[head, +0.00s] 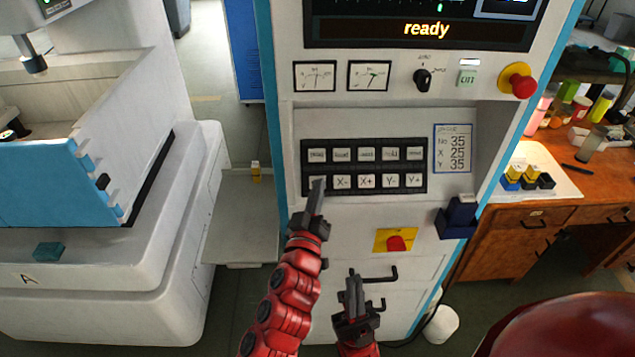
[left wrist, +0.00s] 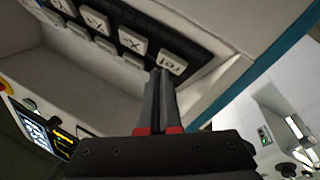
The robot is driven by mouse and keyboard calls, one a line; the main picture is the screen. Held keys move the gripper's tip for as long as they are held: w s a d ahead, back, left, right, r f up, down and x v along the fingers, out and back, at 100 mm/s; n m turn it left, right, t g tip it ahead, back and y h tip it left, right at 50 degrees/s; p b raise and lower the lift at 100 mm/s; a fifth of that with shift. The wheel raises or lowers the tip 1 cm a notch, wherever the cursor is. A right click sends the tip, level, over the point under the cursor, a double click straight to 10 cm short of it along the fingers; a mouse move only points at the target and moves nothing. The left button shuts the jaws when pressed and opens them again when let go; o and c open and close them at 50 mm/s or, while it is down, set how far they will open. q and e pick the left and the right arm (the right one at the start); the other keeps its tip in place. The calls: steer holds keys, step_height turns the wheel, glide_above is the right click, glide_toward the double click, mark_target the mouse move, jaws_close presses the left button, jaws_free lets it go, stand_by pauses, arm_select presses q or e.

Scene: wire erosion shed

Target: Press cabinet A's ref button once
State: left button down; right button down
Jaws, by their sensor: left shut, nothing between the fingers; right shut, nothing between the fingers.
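The control cabinet (head: 465,215) stands in the middle of the head view, with a black keypad (head: 333,163) of white buttons in two rows. In the head view this button is the lower-left key, mostly hidden behind my left fingertips. My left gripper (head: 319,188) is shut and empty, its tips right at the button; it also shows in the left wrist view (left wrist: 163,75). I cannot tell whether they touch. My right gripper (head: 353,281) is shut and empty, lower down before the cabinet.
The cabinet screen (head: 425,28) reads "ready". A red emergency knob (head: 522,85) is at upper right, and a red knob on a yellow plate (head: 396,243) sits below the keypad. A machine marked A (head: 110,285) stands left, a wooden desk (head: 530,225) right.

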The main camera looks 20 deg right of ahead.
arm_select(q)
steer(key=shift+w+f, duration=0.25)
steer(key=shift+w, duration=0.05)
steer(key=shift+s+r, duration=0.1)
steer(key=shift+r, duration=0.05)
stand_by(0.6)
steer(key=shift+s+a+r, duration=0.15)
steer(key=shift+s+r, duration=0.25)
steer(key=shift+s, duration=0.15)
steer(key=s+r, duration=0.1)
steer(key=s, duration=0.1)
steer(key=s+a+r, duration=0.1)
steer(key=s+r, duration=0.1)
stand_by(0.3)
steer(key=shift+w+f, duration=0.1)
stand_by(0.5)
